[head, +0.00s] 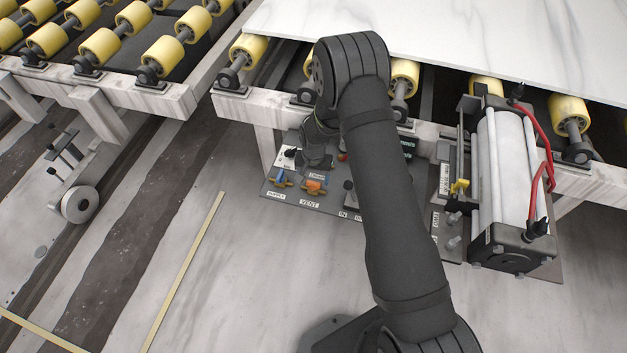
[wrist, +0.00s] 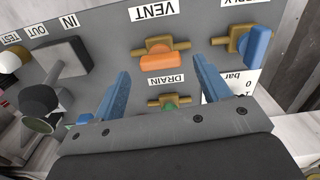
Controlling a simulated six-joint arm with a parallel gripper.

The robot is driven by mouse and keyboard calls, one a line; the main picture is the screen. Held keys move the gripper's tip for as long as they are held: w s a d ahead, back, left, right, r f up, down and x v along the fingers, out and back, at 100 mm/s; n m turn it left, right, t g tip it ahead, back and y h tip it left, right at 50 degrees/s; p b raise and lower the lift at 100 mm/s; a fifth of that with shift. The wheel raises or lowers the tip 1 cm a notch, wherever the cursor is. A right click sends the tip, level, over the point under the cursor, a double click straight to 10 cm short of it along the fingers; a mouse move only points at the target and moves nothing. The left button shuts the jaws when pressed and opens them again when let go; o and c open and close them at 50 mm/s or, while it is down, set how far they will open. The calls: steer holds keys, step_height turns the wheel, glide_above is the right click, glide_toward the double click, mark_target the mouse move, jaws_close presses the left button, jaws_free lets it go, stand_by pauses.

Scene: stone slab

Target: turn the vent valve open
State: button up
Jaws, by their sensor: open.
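The vent valve (wrist: 163,61) has an orange handle on a brass body beside the VENT label, which reads upside down in the wrist view. Its handle looks roughly lengthwise along the brass body. In the head view the vent valve (head: 316,186) sits on the grey panel's front left. My gripper (wrist: 161,66) is open and empty, its blue fingers on either side of the vent handle in the picture. I cannot tell how far above it they are; no contact shows. In the head view my arm hides part of the panel, and the fingers are hard to make out.
A blue-handled supply valve (wrist: 258,45) and a green-handled drain valve (wrist: 169,103) are close by. A dark block (wrist: 64,57) and round knobs stand farther left. In the head view a white cylinder (head: 506,170) with red hoses stands right, and a slab (head: 450,40) lies on rollers behind.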

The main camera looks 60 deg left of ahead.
mark_target(314, 182)
steer(key=shift+f, duration=1.25)
steer(key=shift+c, duration=0.4)
steer(key=c, duration=0.9)
steer(key=shift+m, duration=0.7)
steer(key=o, duration=1)
step_height(314, 182, up, 17)
steer(key=shift+r, duration=0.2)
